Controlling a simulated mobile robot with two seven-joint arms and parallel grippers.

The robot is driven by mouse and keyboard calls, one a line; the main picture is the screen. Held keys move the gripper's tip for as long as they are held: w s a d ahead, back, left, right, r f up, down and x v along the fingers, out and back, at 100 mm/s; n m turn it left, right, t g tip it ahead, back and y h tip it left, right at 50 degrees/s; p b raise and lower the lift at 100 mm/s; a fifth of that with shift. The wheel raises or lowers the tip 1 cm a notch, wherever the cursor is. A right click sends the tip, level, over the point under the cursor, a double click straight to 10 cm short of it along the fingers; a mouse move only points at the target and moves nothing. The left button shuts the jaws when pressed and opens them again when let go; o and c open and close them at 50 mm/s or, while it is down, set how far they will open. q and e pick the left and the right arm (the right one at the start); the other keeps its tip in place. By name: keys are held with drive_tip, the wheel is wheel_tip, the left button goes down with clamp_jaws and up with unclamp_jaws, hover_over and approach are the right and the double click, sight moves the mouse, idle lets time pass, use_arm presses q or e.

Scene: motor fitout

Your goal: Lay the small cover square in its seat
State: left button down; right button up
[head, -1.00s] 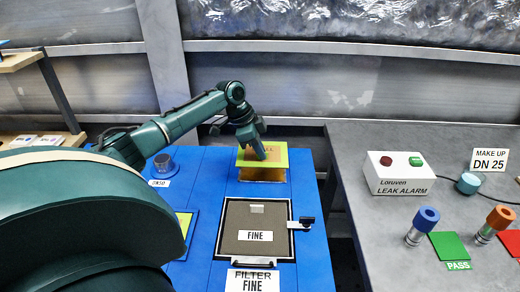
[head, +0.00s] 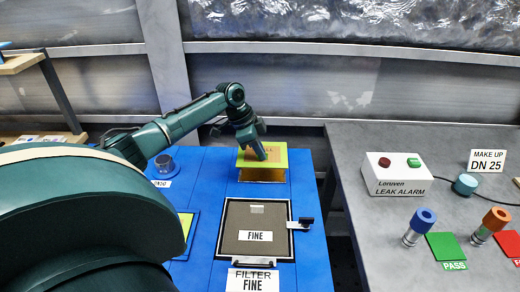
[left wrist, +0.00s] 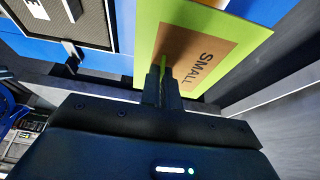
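The small cover (head: 250,163) is a flat yellow-green plate with a brown patch lettered SMALL, which also shows in the left wrist view (left wrist: 228,45). My left gripper (head: 264,158) reaches down onto it; in the left wrist view its fingers (left wrist: 162,84) are closed on a thin green upright piece at the plate. The cover looks about level, above a gold-brown boxy part (head: 262,175) on the blue bench. The plate hides the seat, and I cannot tell whether the cover touches what is below. My right gripper is out of view.
A dark filter panel marked FINE (head: 270,222) with a latch (head: 304,223) lies just in front of the cover. A yellow-green plate (head: 187,222) at left is partly hidden by my arm. A grey table (head: 370,235) with a leak alarm box (head: 393,175) stands right, across a gap.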

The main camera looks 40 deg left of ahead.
sight(257, 159)
use_arm(q)
drive_tip(key=shift+f, duration=0.15)
idle(0.3)
drive_tip(key=shift+f+b, duration=0.55)
drive_tip(key=shift+f, duration=1.1)
drive_tip(key=shift+f, duration=0.3)
drive_tip(key=shift+f+b, duration=0.55)
drive_tip(key=shift+f, duration=0.3)
drive_tip(key=shift+p, duration=0.3)
drive_tip(key=shift+f, duration=0.65)
idle(1.6)
drive_tip(key=c, duration=1.6)
unclamp_jaws()
drive_tip(key=shift+o, duration=0.2)
